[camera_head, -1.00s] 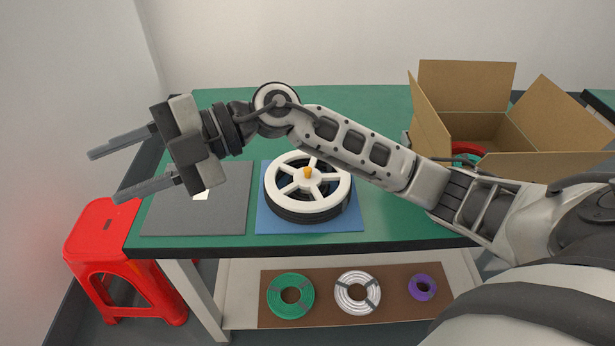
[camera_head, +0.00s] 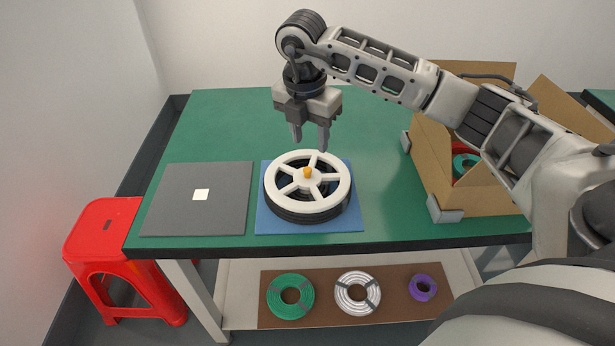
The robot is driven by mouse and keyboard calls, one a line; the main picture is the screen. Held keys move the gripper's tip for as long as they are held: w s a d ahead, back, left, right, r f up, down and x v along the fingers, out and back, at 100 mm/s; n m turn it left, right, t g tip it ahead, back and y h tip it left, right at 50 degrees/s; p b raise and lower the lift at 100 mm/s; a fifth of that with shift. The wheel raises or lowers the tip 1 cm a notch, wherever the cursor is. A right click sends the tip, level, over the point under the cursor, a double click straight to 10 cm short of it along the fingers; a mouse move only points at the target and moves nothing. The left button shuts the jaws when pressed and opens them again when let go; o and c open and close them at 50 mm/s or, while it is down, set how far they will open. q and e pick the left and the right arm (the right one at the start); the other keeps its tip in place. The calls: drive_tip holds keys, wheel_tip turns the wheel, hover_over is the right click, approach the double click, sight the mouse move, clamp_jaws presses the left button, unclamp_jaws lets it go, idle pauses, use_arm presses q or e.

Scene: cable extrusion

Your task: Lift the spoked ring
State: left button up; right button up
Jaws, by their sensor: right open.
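The white spoked ring (camera_head: 284,201) lies on top of a black coil (camera_head: 305,217), with an orange knob (camera_head: 308,173) at its centre. The stack rests on a blue mat (camera_head: 351,224) on the green table. My right gripper (camera_head: 311,143) points down above and just behind the ring, its jaws apart and empty. It appears clear of the ring; the exact height is hard to tell. My left gripper is not in view.
An open cardboard box (camera_head: 430,165) with coils inside stands at the right. Several coils lie on the lower shelf (camera_head: 240,290). A red stool (camera_head: 105,235) stands at the left.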

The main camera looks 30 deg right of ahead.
sight(307, 169)
wheel_tip(307, 169, down, 3)
drive_tip(key=shift+w+d+r, duration=0.1)
drive_tip(key=shift+d+r, duration=0.05)
drive_tip(key=f, duration=0.4)
drive_tip(key=shift+a+f+p, duration=0.1)
drive_tip(key=shift+a+p, duration=0.25)
drive_tip(key=shift+w+f, duration=0.1)
drive_tip(key=shift+f, duration=0.45)
clamp_jaws()
